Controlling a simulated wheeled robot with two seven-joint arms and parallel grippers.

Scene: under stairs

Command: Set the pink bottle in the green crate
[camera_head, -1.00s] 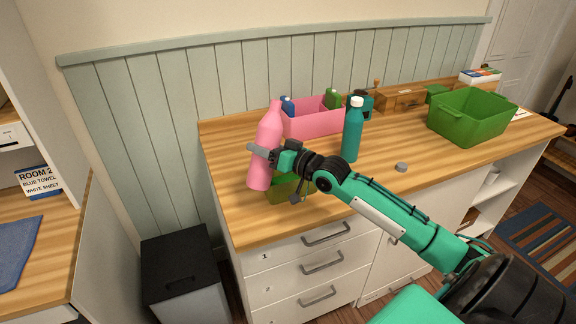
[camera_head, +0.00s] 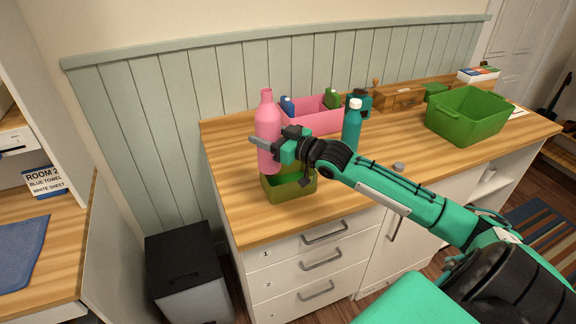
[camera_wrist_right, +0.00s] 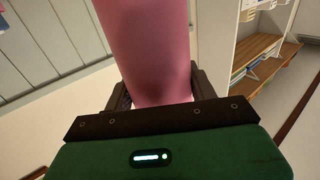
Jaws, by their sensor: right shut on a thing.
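The pink bottle (camera_head: 268,128) is nearly upright at the left end of the wooden counter. My right gripper (camera_head: 272,147) is shut around its middle; the bottle also fills the top middle of the right wrist view (camera_wrist_right: 146,45). A small olive-green open box (camera_head: 290,190) stands just below the gripper. The bottle's base overlaps its back left rim in the picture; I cannot tell whether the base is inside or behind it. A larger green crate (camera_head: 463,128), with nothing visible inside, stands at the counter's right end. My left gripper is not in view.
A teal bottle (camera_head: 352,128) with a white cap stands right of my gripper. A pink bin (camera_head: 318,122) with bottles is behind. A small grey disc (camera_head: 398,166) lies on the counter (camera_head: 375,175). A black-lidded bin (camera_head: 182,253) stands on the floor.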

